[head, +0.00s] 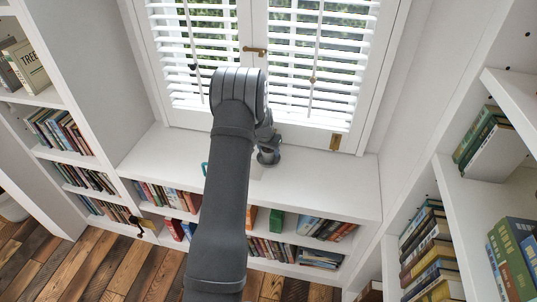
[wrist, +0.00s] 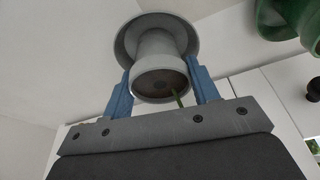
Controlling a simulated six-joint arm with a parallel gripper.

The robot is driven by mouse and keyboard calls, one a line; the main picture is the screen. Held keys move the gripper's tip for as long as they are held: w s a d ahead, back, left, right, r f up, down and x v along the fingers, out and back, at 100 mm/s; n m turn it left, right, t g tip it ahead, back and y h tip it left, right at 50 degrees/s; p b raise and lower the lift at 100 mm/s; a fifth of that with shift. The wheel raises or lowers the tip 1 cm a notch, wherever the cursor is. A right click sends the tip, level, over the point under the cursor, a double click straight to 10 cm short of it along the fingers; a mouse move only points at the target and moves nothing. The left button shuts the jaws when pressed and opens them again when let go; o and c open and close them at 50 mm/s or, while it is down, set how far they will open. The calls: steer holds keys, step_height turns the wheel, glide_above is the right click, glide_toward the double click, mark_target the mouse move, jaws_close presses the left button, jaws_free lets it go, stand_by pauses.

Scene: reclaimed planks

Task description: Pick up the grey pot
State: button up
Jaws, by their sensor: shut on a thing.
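The grey pot (wrist: 160,48) shows in the wrist view, with a wide flared part, a narrower neck and a round end facing the camera. A dark brown patch shows in that round end, and a thin green strip beside it. The two blue fingers of my gripper (wrist: 160,82) stand on either side of the pot and are shut on it. In the head view my gripper (head: 268,154) is low over the white window ledge, at the far end of my arm. I cannot tell there whether the pot touches the ledge.
A green rounded object (wrist: 288,18) is at the upper right of the wrist view, apart from the pot. A teal item (head: 204,169) shows partly behind my arm. The white ledge (head: 325,185) is clear on the right. Shuttered windows (head: 318,65) stand behind; bookshelves flank both sides.

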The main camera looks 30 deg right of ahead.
mark_target(271, 150)
steer(key=shift+r, duration=0.55)
steer(key=r, duration=0.2)
steer(key=s+r, duration=0.1)
steer(key=r, duration=0.1)
steer(key=shift+s+d, duration=0.1)
steer(key=shift+d, duration=0.15)
steer(key=s+d+r, duration=0.3)
steer(key=s+r, duration=0.6)
steer(key=shift+s+d, duration=0.3)
steer(key=shift+s, duration=0.05)
steer(key=shift+f, duration=0.1)
